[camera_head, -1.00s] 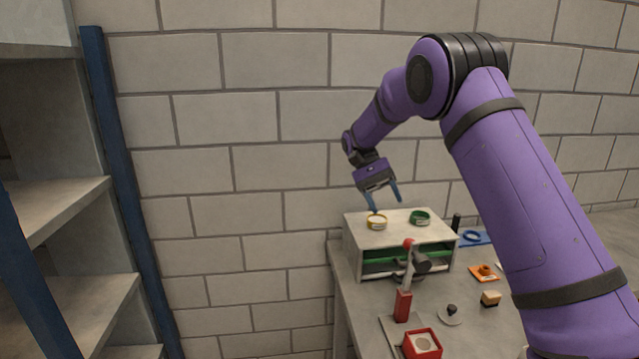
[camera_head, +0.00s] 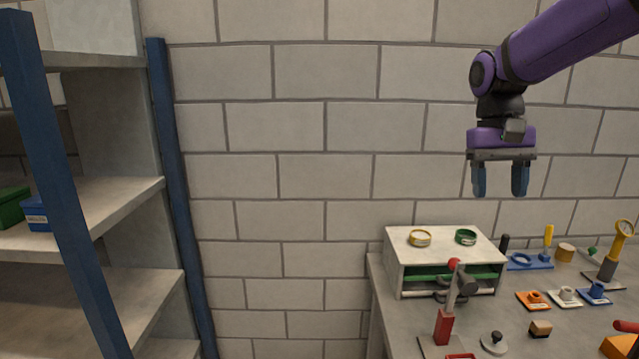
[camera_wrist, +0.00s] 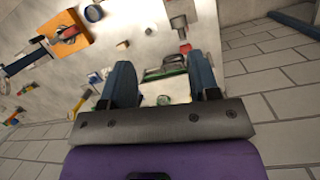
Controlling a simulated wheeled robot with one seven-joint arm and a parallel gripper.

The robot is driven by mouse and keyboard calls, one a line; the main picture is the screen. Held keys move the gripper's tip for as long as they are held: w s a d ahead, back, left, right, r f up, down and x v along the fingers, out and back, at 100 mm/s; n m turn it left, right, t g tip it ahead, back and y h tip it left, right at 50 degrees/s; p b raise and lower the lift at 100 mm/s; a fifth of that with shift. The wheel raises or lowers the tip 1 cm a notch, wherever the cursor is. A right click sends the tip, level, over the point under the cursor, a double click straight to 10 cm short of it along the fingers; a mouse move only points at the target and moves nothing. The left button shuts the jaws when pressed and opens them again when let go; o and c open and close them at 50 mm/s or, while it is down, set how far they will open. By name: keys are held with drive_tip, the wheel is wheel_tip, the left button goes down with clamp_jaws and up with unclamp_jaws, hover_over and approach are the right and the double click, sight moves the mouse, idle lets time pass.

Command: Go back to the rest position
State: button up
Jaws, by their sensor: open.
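My gripper (camera_head: 500,190) is purple and grey with two blue fingers. It hangs pointing down in front of the brick wall, well above the table. The fingers are apart with nothing between them. In the wrist view my gripper (camera_wrist: 162,80) also shows its fingers spread, with the cabinet's white top seen far below between them. My arm comes in from the upper right.
A white cabinet (camera_head: 394,272) stands on the grey table (camera_head: 400,335), with a yellow ring (camera_head: 420,238) and a green ring (camera_head: 466,237) on top. A red-handled lever (camera_head: 444,325) and several small parts lie around it. A shelf (camera_head: 120,210) with blue posts stands at left.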

drive_tip(key=s+f+n+t, duration=0.1)
drive_tip(key=s+t, duration=0.7)
drive_tip(key=s, duration=1.1)
drive_tip(key=shift+s+d+n, duration=0.3)
drive_tip(key=shift+d+n, duration=0.1)
drive_tip(key=shift+n, duration=0.2)
